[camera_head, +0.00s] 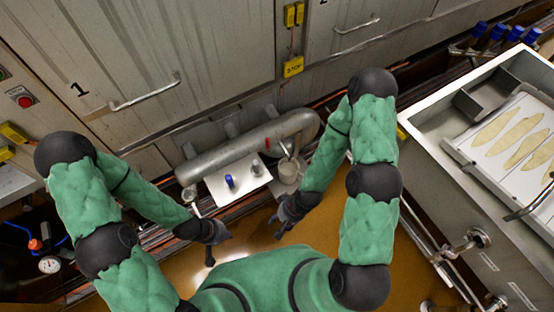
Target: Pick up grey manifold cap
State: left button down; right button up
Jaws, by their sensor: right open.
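A small grey cap (256,168) stands on a white plate (214,186) in front of the large steel pipe. A blue cap (230,181) stands on the same plate to its left. My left gripper (220,249) is below and left of the plate, with its fingers apart and nothing visible between them. My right gripper (277,228) is open and empty, below and right of the grey cap. Neither gripper touches the caps.
A steel manifold pipe (245,146) runs behind the plate. A cup-like metal vessel (287,171) hangs at the plate's right side. A steel basin (436,130) with a white tray stands at right. Metal cabinet doors (200,50) close off the back.

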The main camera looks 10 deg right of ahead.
aim_at(256, 170)
jog(key=k+j+z, duration=0.1)
jog(key=j+z, duration=0.3)
jog(key=i+u, duration=0.1)
jog(key=u, duration=0.85)
jog(key=i+l+z, duration=0.15)
jog(key=z, duration=0.85)
jog(key=k+j+u, duration=0.1)
jog(key=j, duration=0.55)
jog(key=k+j+u, duration=0.15)
jog(key=j, duration=0.5)
jog(key=i, duration=0.1)
